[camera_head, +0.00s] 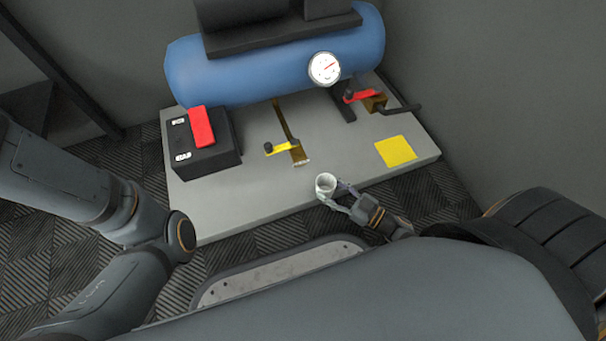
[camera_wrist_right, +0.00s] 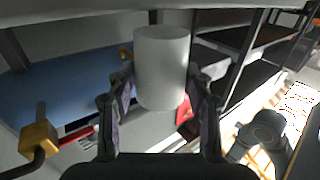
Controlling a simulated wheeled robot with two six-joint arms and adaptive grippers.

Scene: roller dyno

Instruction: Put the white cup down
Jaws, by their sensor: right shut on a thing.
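The white cup (camera_head: 326,184) is held at the front edge of the grey platform (camera_head: 240,200) in the head view. My right gripper (camera_head: 338,194) is shut on it. In the right wrist view the cup (camera_wrist_right: 162,66) stands between the two fingers of the gripper (camera_wrist_right: 160,108). The cup looks upright in the head view. I cannot tell whether its base touches the platform. My left arm comes in from the left in the head view, but its gripper does not show.
A blue tank (camera_head: 270,65) with a white gauge (camera_head: 324,68) lies across the platform's back. A black box with a red switch (camera_head: 201,127) stands at the left. A yellow-handled valve (camera_head: 282,148), a red-handled valve (camera_head: 361,96) and a flat yellow square (camera_head: 396,151) are nearby.

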